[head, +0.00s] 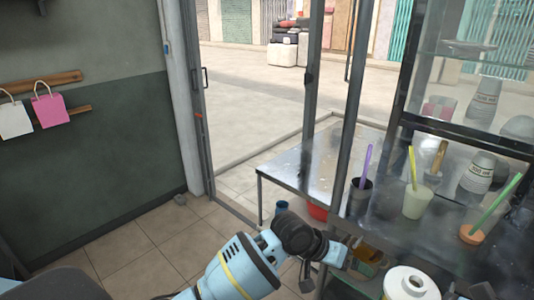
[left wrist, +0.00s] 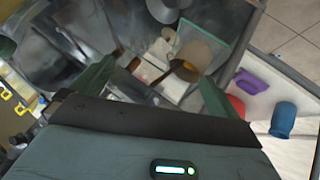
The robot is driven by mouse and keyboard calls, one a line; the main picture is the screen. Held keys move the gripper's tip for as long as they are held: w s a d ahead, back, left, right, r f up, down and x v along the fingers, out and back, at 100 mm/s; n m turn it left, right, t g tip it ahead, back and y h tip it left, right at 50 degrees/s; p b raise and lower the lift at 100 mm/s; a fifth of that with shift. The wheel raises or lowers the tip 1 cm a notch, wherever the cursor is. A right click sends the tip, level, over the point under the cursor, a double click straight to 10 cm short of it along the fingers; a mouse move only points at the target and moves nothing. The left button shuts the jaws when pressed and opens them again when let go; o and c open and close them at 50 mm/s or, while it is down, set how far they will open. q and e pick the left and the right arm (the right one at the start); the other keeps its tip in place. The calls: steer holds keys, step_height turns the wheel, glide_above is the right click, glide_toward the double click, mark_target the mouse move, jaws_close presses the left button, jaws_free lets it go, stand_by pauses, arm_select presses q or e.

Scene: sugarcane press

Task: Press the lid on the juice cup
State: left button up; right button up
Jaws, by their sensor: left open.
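A pale green cup (head: 416,203) with a yellow straw stands upright on the metal counter (head: 385,225) at the right; I cannot tell whether it is the juice cup. No lid can be made out for certain. My left arm reaches in from the bottom middle of the head view, its wrist left of the counter and below the cups; its fingertips are not clear there. In the left wrist view my left gripper (left wrist: 150,88) has its two green fingers wide apart, with nothing between them. My right gripper is not in view.
A dark cup (head: 360,197) with a purple straw, an orange pot (head: 472,235) with a green straw and a grey printed cup (head: 477,173) crowd the counter. A white round container (head: 410,285) is at the bottom right.

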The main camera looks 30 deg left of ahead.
arm_select(q)
steer(key=s+a+f+n+t+y, duration=0.1)
steer(key=s+a+f, duration=0.2)
steer(key=s+f, duration=0.45)
steer(key=s+a+f+t+y, duration=0.1)
steer(key=s+a+f, duration=0.2)
steer(key=s+f, duration=0.5)
steer(key=s+a+f+y, duration=0.1)
steer(key=s+a+f, duration=0.2)
steer(key=s, duration=0.7)
steer(key=s+a+f+t+y, duration=0.1)
steer(key=s+a+f, duration=0.3)
steer(key=s, duration=0.6)
steer(key=shift+s+m+y, duration=0.15)
steer(key=shift+m+y, duration=0.25)
steer(key=shift+y, duration=0.1)
steer(key=shift+a, duration=0.1)
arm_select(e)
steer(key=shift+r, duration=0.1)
